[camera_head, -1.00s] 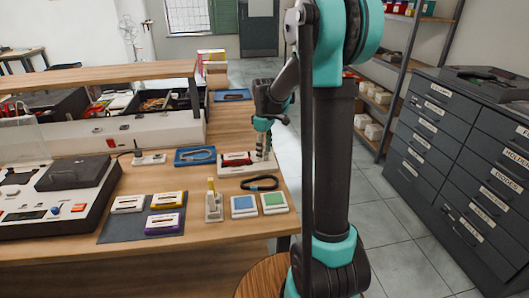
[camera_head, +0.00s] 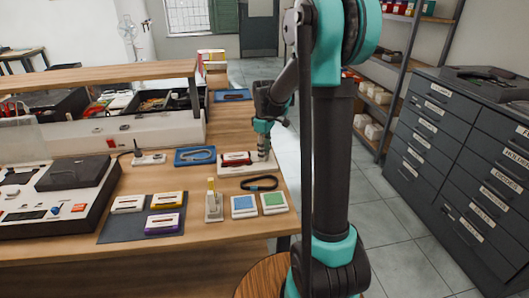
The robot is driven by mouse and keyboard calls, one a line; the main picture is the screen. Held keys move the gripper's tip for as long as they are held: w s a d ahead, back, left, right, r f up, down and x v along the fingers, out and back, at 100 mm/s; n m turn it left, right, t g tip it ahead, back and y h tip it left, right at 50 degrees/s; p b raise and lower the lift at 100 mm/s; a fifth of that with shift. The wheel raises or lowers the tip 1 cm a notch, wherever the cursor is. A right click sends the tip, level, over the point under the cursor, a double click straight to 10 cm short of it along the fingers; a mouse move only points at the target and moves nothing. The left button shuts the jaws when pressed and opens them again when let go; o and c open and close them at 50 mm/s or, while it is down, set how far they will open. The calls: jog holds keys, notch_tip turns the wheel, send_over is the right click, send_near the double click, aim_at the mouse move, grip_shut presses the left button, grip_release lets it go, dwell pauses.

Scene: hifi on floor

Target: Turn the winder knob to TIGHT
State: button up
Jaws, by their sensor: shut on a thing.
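The winder looks to be the white block (camera_head: 237,171) at the right of the bench, with a red cassette (camera_head: 236,158) lying on it. My gripper (camera_head: 263,156) points down over the right end of this block. Its fingers are closed together on something small there, which I take to be the winder knob. The fingers hide the knob, so its angle cannot be seen. Any TIGHT mark is too small to read or hidden.
A dark cable loop (camera_head: 260,183) lies just in front of the winder. A blue tray (camera_head: 195,156) is to its left. Blue (camera_head: 243,206) and green (camera_head: 274,202) pads and a small upright stand (camera_head: 213,206) are nearer. A dark mat (camera_head: 112,232) holds several cassettes.

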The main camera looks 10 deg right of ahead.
jog(key=shift+m, duration=0.3)
jog(key=m, duration=0.3)
jog(key=shift+m, duration=0.4)
jog(key=m, duration=0.3)
jog(key=shift+m, duration=0.3)
jog(key=m, duration=0.3)
jog(key=shift+m, duration=2.3)
jog(key=o, duration=1.2)
jog(key=shift+c, duration=0.2)
